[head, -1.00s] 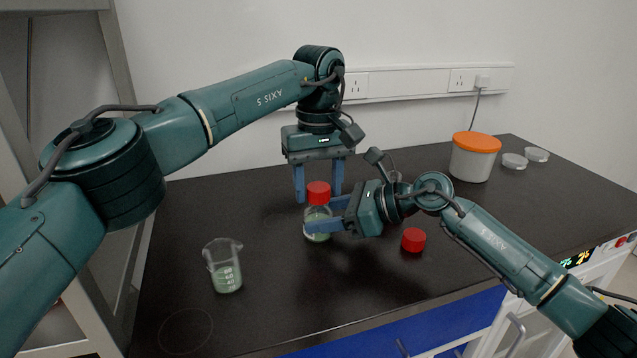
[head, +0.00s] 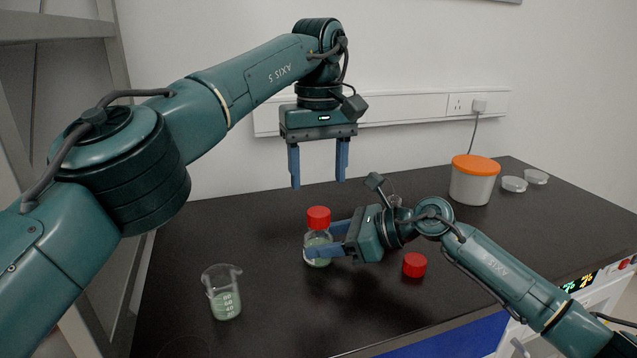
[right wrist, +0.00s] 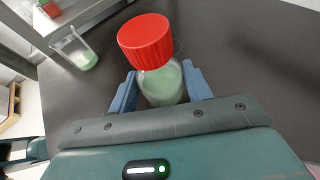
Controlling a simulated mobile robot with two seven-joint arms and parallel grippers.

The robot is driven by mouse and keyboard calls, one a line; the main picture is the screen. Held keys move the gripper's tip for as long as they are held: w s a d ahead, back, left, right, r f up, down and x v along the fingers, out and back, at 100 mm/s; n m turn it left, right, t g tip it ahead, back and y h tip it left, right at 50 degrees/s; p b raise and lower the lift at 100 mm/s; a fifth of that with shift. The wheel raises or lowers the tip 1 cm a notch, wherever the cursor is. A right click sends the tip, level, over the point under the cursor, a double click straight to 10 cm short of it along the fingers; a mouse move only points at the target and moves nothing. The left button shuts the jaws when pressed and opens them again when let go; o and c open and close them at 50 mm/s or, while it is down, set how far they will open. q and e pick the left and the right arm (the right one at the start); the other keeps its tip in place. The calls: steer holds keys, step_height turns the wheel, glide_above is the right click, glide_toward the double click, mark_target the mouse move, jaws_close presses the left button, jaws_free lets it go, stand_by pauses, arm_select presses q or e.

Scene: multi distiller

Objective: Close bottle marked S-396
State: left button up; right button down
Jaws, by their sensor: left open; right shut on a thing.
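A clear bottle (head: 318,239) with pale green contents stands upright on the black bench. A red cap (head: 318,217) sits on its mouth. The cap (right wrist: 146,42) and bottle (right wrist: 162,88) also show in the right wrist view. No S-396 label can be read. My right gripper (head: 327,246) is shut on the bottle's body, one finger on each side, as the right wrist view (right wrist: 160,88) shows. My left gripper (head: 318,180) is open and empty, above and apart from the capped bottle. A second red cap (head: 414,264) lies on the bench right of the bottle.
A beaker (head: 223,295) with green liquid stands at the front left. A white tub (head: 472,187) with an orange lid and two shallow clear dishes (head: 513,184) stand at the back right. The bench (head: 250,215) is clear behind and left of the bottle.

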steer(key=c, duration=0.6)
jaws_free()
steer(key=v, duration=1.3)
steer(key=shift+d, duration=0.1)
